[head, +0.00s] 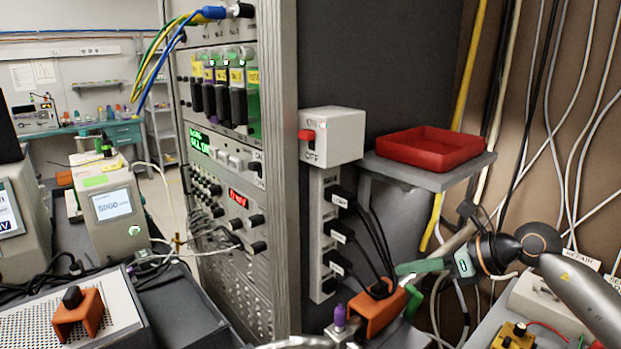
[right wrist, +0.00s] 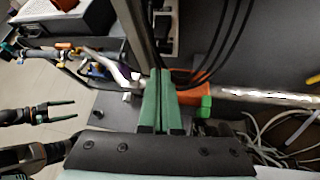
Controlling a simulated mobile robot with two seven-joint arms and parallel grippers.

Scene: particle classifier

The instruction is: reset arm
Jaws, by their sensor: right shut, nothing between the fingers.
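My right gripper (head: 402,269) comes in from the right in the head view, its green fingers pointing left, in front of the rack's dark side panel. In the right wrist view its green fingers (right wrist: 160,76) are together with nothing between them. An orange holder (head: 378,312) shows just below the fingertips in the head view; I cannot tell whether they touch. My left gripper (right wrist: 72,110) shows at the left of the right wrist view, its two thin fingers apart and empty. I cannot make it out in the head view.
A tall instrument rack (head: 283,180) stands in the middle. A white switch box (head: 345,133) with a red switch is on its side, above a power strip (head: 322,270) with black plugs. A red tray (head: 430,160) rests on a grey shelf (head: 440,179). Cables hang on the right wall.

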